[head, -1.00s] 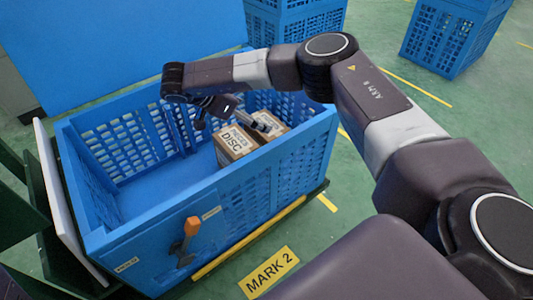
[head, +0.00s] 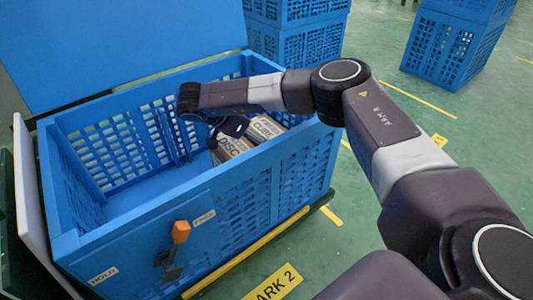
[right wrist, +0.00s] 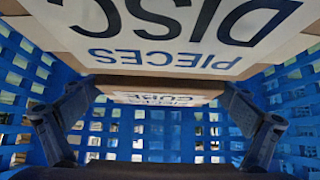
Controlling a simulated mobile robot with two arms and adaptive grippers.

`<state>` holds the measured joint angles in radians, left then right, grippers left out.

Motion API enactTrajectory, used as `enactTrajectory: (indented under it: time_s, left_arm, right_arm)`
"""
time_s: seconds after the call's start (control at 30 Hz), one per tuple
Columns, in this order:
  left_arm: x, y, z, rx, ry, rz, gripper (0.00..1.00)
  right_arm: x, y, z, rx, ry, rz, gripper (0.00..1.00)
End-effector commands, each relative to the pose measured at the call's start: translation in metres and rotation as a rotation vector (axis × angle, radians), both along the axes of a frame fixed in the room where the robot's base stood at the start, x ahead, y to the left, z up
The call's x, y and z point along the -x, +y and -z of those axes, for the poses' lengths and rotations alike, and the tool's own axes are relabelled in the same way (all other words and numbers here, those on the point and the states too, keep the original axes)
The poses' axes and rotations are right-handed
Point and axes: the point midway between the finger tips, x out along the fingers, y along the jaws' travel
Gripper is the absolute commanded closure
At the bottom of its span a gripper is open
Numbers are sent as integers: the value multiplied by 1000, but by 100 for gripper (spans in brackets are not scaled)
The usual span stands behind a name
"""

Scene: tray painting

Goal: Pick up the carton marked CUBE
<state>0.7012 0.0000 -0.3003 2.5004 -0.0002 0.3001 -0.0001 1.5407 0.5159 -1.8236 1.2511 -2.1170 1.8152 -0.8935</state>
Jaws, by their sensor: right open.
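The CUBE carton (head: 266,129) is a brown box with a white label, standing in the right end of the blue crate (head: 140,218). The DISC carton (head: 233,144) stands against its left side. My right gripper (head: 214,138) is inside the crate, at the DISC carton's left in the head view; its fingertips are mostly hidden there. In the right wrist view my gripper (right wrist: 162,115) is open and empty. The DISC carton (right wrist: 190,45) fills the top, and the CUBE carton (right wrist: 165,98) shows beyond it between the fingers. My left gripper is not in view.
The crate's slatted walls stand close around the cartons; its left floor is bare. An orange-handled lever (head: 180,232) is on its front wall. A white panel (head: 38,215) leans at its left. Other blue crates (head: 297,35) stand behind on the green floor.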

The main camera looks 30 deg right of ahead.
Motion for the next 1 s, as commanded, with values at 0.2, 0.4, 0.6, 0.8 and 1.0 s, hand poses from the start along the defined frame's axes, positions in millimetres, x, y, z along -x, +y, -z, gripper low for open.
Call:
enactTrajectory:
  time_s: [0.2, 0.4, 0.6, 0.8, 1.0]
  left_arm:
    - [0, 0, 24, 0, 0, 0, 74]
    - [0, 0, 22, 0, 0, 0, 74]
    - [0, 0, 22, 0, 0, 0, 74]
    - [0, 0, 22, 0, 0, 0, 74]
    - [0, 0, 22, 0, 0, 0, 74]
  right_arm:
    - [-1, -16, 20, 0, -1, 1, 0]
    - [-1, -18, 18, 0, 0, 0, 0]
    - [-1, -18, 18, 0, 0, 0, 15]
    - [0, -18, 19, 0, 0, 0, 37]
    - [-1, -18, 17, 2, -2, 1, 50]
